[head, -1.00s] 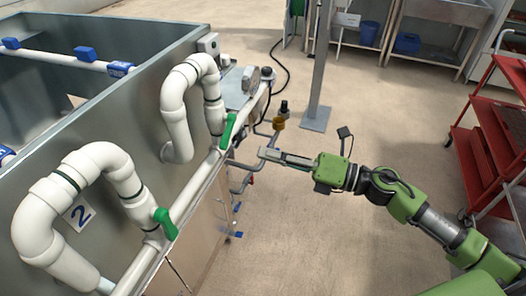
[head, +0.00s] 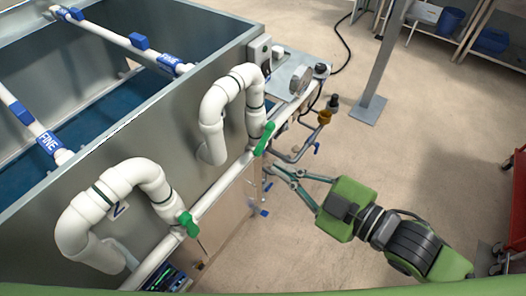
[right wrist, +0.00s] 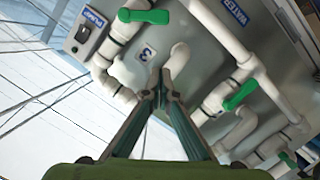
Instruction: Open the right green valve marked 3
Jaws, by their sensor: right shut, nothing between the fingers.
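The right green valve (head: 264,138) is a green lever on the white pipe, below the farther pipe loop. Its lever lies at a slant along the pipe. My right gripper (head: 272,167) is just below and right of it, apart from it, shut and empty. In the right wrist view its fingertips (right wrist: 161,76) meet below a label marked 3 (right wrist: 148,55). Green levers show there at the top (right wrist: 143,16) and to the right (right wrist: 240,94); I cannot tell surely which is valve 3. My left gripper is out of view.
A nearer green valve (head: 188,224) sits by the loop with a 2 label (head: 118,209). The metal tank (head: 100,150) fills the left. A metal post (head: 385,60) stands behind. Small pipes (head: 300,150) run beyond the gripper.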

